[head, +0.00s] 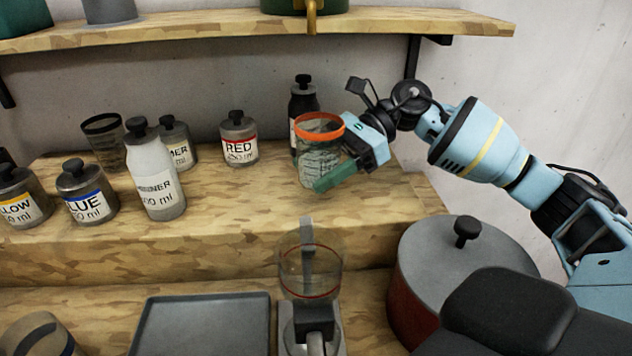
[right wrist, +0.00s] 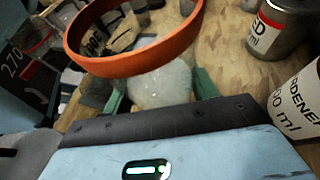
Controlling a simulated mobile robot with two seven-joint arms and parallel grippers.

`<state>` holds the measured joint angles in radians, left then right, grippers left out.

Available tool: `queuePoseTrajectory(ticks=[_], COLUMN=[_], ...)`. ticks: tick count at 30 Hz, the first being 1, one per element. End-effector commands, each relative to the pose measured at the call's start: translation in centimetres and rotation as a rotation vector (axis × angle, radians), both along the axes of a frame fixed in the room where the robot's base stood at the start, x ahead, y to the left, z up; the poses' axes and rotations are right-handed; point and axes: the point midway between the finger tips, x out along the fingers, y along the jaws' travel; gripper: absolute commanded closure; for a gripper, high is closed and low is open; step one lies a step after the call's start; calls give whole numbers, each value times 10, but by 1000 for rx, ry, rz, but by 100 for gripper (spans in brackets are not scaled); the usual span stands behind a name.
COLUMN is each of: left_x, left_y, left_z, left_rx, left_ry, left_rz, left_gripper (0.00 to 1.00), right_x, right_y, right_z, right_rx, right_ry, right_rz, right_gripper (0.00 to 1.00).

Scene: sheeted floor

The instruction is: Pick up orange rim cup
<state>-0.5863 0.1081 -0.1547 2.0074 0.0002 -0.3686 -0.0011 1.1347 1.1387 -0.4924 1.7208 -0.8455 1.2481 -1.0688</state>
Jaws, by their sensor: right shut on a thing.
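The orange rim cup (head: 319,160) is clear, with a bright orange ring at its top, and stands roughly upright at the right end of the raised wooden step. My right gripper (head: 328,172) reaches it from the right and is shut around its body below the rim. One green finger shows on the near side; the far finger is hidden. In the right wrist view the orange rim (right wrist: 135,57) fills the upper left, with green fingers (right wrist: 160,92) on both sides of the cup. Whether its base touches the wood is unclear. My left gripper is not in view.
A dark bottle (head: 303,95) stands close behind the cup. The RED jar (head: 238,138) and several labelled bottles stand to the left. A clear container (head: 292,268) on a grey stand, a dark tray (head: 205,325) and a lidded red pot (head: 412,290) are below. A shelf (head: 220,26) hangs above.

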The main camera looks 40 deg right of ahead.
Motion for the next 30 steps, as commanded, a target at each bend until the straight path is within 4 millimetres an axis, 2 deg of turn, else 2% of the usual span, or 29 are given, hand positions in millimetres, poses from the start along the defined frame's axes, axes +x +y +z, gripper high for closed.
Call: queuePoseTrajectory(ticks=[1,10,15,18,24,30], left_x=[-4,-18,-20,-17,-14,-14], left_y=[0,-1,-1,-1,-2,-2], left_z=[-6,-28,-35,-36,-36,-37], left_rx=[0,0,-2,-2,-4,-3], left_ry=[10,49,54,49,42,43], left_rz=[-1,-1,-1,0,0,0], left_gripper=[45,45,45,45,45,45], right_x=[-1,-13,-19,-23,-26,-28], right_y=[-14,-89,-130,-148,-170,-176], right_z=[-7,-9,-7,-5,-4,-3], right_rx=[-2,-2,-1,-1,-1,-2], right_ry=[10,11,8,5,4,3], right_rz=[-8,-10,-9,-7,-5,-3], right_gripper=[67,67,67,67,67,67])
